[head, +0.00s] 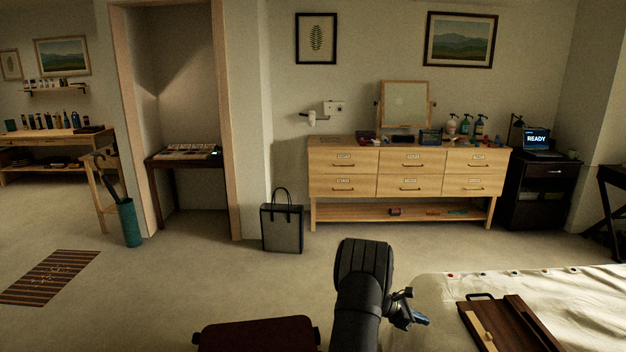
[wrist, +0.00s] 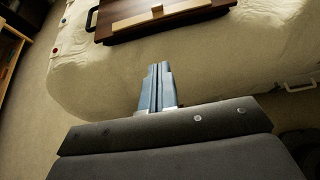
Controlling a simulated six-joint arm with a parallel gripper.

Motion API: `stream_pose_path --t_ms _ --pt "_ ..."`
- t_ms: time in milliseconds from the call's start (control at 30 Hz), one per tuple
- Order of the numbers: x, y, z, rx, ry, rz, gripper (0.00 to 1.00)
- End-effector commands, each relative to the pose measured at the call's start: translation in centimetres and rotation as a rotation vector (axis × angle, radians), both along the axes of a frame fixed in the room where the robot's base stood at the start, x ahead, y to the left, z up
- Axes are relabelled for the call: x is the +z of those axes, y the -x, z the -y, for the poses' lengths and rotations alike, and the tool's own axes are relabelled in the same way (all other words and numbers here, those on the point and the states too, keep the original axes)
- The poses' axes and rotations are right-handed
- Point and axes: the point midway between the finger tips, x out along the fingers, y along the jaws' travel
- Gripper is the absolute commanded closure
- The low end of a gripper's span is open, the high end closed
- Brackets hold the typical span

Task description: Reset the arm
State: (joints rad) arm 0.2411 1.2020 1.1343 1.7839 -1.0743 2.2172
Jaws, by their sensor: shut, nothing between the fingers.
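The tray also shows in the head view (head: 521,318) at the lower right.
A dark red suitcase (head: 258,334) is at the bottom edge, left of my arm. A striped mat (head: 50,277) lies at left. The floor between is clear.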

Motion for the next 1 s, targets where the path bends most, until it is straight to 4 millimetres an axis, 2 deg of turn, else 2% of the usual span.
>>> stream_pose_path --t_ms 33,200,500,1000 --pt "0.4 0.0 -1.1 0.004 0.007 0.000 1.00" --pt "1.7 0.2 -4.2 0.004 0.035 -0.001 1.00" --pt "3.2 0.8 -7.7 0.003 0.070 0.003 1.00" --pt "3.5 0.9 -8.1 0.002 0.075 0.004 1.00"
